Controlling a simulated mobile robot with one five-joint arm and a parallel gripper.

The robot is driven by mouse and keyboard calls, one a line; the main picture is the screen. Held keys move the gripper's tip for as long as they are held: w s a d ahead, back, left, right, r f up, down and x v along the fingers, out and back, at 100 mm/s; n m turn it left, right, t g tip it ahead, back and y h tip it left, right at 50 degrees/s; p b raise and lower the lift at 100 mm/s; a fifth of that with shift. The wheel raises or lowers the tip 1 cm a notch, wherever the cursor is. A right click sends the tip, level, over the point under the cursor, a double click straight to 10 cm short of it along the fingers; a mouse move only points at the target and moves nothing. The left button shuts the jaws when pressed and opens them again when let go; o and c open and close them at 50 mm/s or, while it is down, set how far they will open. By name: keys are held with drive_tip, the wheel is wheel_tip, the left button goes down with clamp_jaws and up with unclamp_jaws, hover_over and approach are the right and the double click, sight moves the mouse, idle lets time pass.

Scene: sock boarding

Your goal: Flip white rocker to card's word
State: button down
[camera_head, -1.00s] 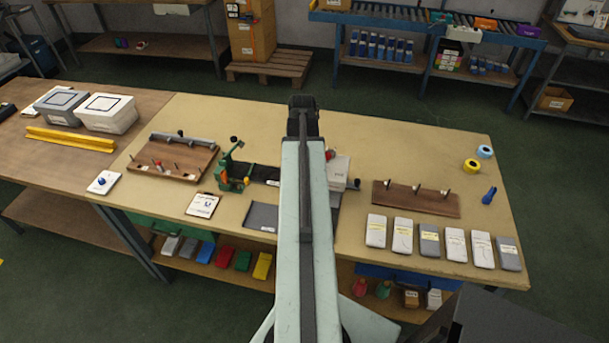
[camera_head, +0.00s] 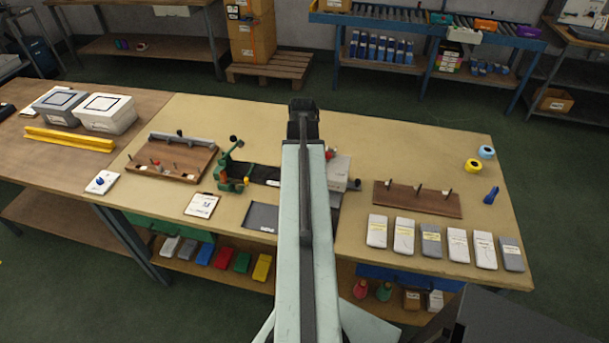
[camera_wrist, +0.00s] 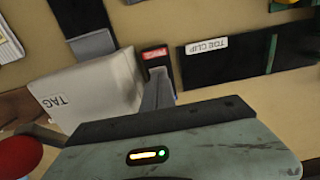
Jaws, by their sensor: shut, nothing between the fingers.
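A pale box-shaped part labelled TAG (camera_wrist: 85,92) fills the left of the wrist view; I cannot tell if it is the white rocker. It seems to belong to the pale unit (camera_head: 340,168) beside my arm in the head view. A red-labelled black piece (camera_wrist: 157,58) stands just beyond my gripper. My gripper (camera_wrist: 158,90) is shut and empty, near the right side of the pale part; contact is unclear. A clipboard with a paper card (camera_head: 201,205) lies left of my arm; its word is too small to read.
A black strip labelled TOE CLIP (camera_wrist: 235,55) lies to the right in the wrist view, and a red knob (camera_wrist: 20,156) at lower left. A green clamp (camera_head: 232,177) stands left of my arm. A peg board (camera_head: 417,199) and several packs (camera_head: 430,240) lie right.

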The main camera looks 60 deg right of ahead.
drive_tip(key=shift+f, duration=0.3)
drive_tip(key=shift+r, duration=0.1)
wheel_tip(320, 180, up, 7)
drive_tip(key=p, duration=0.6)
drive_tip(key=shift+p, duration=0.3)
